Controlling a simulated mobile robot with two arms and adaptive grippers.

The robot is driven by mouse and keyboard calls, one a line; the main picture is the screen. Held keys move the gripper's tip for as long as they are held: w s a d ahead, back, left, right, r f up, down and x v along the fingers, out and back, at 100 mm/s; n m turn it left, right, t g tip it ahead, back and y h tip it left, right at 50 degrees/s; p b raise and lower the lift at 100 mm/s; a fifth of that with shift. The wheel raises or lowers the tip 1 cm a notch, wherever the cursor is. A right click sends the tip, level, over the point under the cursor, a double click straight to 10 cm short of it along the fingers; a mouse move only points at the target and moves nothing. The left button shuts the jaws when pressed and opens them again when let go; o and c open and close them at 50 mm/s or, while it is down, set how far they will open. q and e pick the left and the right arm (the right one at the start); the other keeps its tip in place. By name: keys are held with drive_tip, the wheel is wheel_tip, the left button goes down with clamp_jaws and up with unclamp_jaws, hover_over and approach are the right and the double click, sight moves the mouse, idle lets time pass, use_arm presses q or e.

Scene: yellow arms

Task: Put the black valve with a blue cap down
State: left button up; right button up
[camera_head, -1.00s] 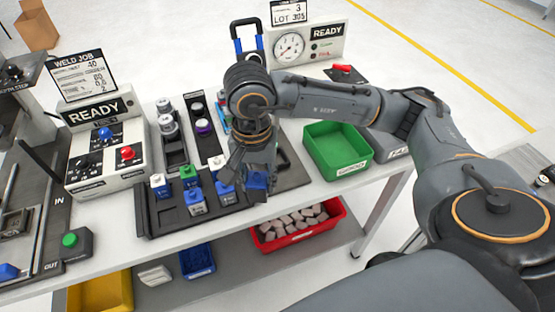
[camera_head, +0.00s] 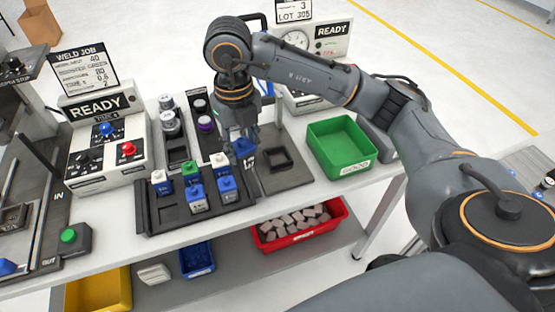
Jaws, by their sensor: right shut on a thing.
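My right gripper (camera_head: 241,138) is shut on the black valve, whose blue cap (camera_head: 244,147) shows at the fingertips. The valve's dark body is small and mostly hidden, so I cannot tell whether it touches the surface below. The gripper is over the dark board, between the rack (camera_head: 165,215) of valves and a square black frame (camera_head: 279,158). My left gripper is not in view.
A green bin (camera_head: 341,148) stands to the right. A gauge box (camera_head: 330,40) stands behind. The board's front right part is clear.

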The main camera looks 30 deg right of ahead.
drive_tip(key=shift+w+r+m, duration=0.15)
drive_tip(key=shift+w+m, duration=0.1)
drive_tip(key=shift+m, duration=0.85)
drive_tip(key=shift+d+m, duration=0.15)
drive_tip(key=shift+m, duration=0.15)
drive_tip(key=w+d+f+p, duration=0.1)
drive_tip(key=d+f, duration=0.2)
drive_tip(key=d, duration=0.1)
drive_tip(key=w+d+f+p, duration=0.2)
drive_tip(key=d+f, duration=0.1)
drive_tip(key=d, duration=0.1)
drive_tip(key=w+d+f+p, duration=0.1)
drive_tip(key=w+d+f, duration=0.1)
drive_tip(key=d+f, duration=0.1)
drive_tip(key=shift+w+d, duration=0.25)
drive_tip(key=shift+d, duration=0.2)
drive_tip(key=f+p, duration=0.2)
drive_tip(key=f, duration=0.1)
drive_tip(key=shift+w+d, duration=0.1)
drive_tip(key=shift+d, duration=0.25)
drive_tip(key=shift+f+p, duration=0.3)
drive_tip(key=shift+f, duration=0.35)
drive_tip(key=o, duration=1.2)
